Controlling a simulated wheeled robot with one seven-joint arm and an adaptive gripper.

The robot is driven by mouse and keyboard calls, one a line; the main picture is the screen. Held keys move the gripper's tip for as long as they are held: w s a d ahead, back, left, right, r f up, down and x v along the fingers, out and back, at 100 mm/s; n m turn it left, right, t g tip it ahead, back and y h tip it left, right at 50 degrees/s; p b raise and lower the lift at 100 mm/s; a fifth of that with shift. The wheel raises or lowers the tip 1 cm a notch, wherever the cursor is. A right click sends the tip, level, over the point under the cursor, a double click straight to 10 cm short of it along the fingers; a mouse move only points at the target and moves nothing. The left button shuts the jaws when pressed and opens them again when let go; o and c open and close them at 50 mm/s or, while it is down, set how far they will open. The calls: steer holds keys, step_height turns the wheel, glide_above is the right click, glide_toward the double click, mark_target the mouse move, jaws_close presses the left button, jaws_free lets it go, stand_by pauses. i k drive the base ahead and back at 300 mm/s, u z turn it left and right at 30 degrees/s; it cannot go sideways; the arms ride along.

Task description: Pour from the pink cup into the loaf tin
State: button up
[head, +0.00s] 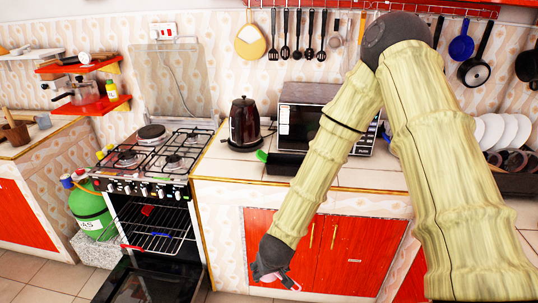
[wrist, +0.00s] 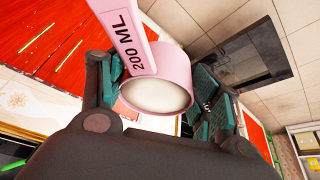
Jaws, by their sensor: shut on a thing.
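The pink cup (wrist: 176,62) is a small measuring cup with a flat handle marked "200 ML". In the wrist view it sits between the green-padded fingers of my gripper (wrist: 160,90), which is shut on it. Its round mouth faces the camera and looks pale inside; I cannot tell whether that is contents or the bottom. In the head view my gripper (head: 274,268) hangs low in front of the red cabinet doors, with a bit of the pink cup (head: 287,281) showing. A dark, low rectangular thing (head: 283,164) on the counter before the microwave may be the loaf tin.
The oven below the gas stove (head: 160,150) stands open, with its door (head: 145,287) down and a rack inside. A kettle (head: 244,124), a microwave (head: 300,120) and plates (head: 505,132) stand on the counter. Pans and utensils hang above. The counter edge lies above my gripper.

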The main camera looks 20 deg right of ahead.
mark_target(277, 164)
steer(key=i, duration=0.65)
steer(key=z, duration=0.85)
